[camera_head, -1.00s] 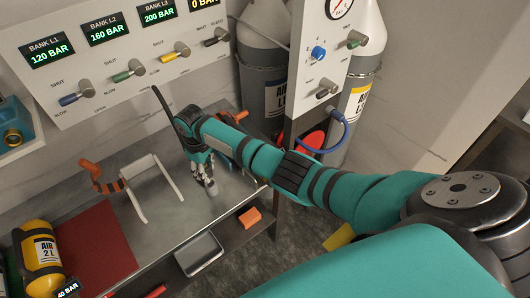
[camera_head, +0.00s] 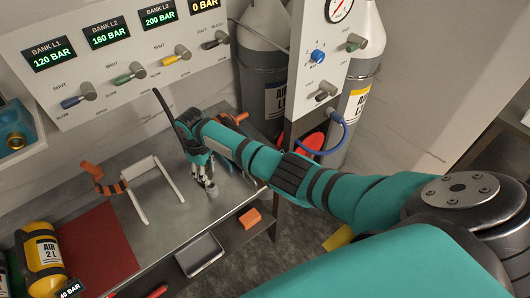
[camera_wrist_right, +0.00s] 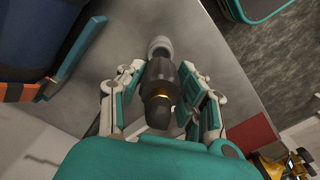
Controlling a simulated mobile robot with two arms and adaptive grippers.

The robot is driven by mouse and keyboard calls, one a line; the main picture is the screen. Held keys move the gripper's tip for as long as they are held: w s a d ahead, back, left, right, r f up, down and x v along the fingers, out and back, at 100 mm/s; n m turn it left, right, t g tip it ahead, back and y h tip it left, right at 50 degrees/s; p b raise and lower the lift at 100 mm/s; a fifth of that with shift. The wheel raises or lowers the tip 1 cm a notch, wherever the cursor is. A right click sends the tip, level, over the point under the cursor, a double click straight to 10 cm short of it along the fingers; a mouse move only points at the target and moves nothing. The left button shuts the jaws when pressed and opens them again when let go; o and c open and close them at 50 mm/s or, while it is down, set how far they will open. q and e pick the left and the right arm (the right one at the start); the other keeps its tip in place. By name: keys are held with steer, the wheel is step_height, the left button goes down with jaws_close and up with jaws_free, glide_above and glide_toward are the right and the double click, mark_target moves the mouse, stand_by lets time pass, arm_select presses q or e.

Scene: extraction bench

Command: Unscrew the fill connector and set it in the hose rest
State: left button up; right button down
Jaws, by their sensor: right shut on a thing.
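My right gripper (camera_head: 206,180) is over the right part of the steel bench, pointing down. In the right wrist view its fingers (camera_wrist_right: 160,74) are shut around a dark cylindrical connector (camera_wrist_right: 160,96) with a brass-coloured ring. A grey ribbed cylindrical end (camera_wrist_right: 160,47) shows beyond the fingertips, and in the head view (camera_head: 212,190) it is just above or on the bench; I cannot tell which, nor whether it belongs to the connector or a holder. A black hose (camera_head: 163,103) rises behind the hand. My left gripper is out of view.
A red mat (camera_head: 97,243) and a yellow air cylinder (camera_head: 43,252) lie further left. The valve panel (camera_head: 125,48) stands behind.

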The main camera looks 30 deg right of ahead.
steer(key=shift+f+b, duration=1.6)
steer(key=shift+f, duration=0.65)
steer(key=c, duration=0.8)
jaws_free()
step_height(320, 180, up, 12)
